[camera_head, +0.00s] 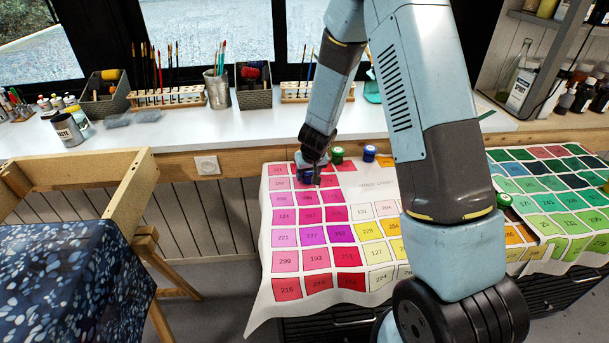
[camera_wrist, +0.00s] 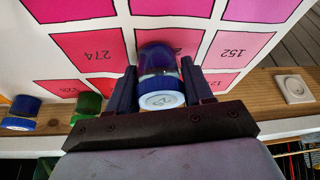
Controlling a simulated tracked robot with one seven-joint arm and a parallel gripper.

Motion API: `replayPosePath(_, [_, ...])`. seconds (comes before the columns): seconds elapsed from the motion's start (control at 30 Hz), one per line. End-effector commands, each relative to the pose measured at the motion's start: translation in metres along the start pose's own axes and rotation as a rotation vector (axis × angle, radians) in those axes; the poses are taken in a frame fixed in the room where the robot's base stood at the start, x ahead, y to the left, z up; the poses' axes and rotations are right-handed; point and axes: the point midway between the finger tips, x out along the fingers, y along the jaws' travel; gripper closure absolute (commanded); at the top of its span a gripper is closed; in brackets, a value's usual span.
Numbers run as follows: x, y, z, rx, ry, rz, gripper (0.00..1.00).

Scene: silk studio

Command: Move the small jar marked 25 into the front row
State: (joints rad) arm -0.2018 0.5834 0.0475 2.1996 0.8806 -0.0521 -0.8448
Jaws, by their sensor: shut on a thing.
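My gripper (camera_head: 312,170) is near the back left corner of the colour chart (camera_head: 381,187), by the window counter. In the wrist view its two fingers (camera_wrist: 155,90) are closed on the sides of a small jar (camera_wrist: 160,60). The held jar is glassy with dark purple-blue contents, a ribbed blue lid and a white top. In the head view my fingers mostly hide this jar. Whether it touches the chart is unclear. A green jar (camera_head: 337,155) and a blue jar (camera_head: 369,153) stand to its right.
The chart has numbered pink, purple and yellow squares. Another green jar (camera_head: 503,200) stands at right by the green swatch sheet (camera_head: 555,205). Brush racks (camera_head: 170,98) and a paste tin (camera_head: 67,130) are on the white counter (camera_head: 250,125). A wooden frame (camera_head: 110,185) stands at left.

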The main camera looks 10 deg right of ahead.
Motion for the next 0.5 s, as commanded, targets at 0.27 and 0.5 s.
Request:
replayPosePath(0.27, [0.0059,-0.0004,0.0025,0.000,0.001,-0.001,0.81])
replayPosePath(0.5, [0.0065,-0.0004,0.0029,0.001,0.000,-0.001,0.47])
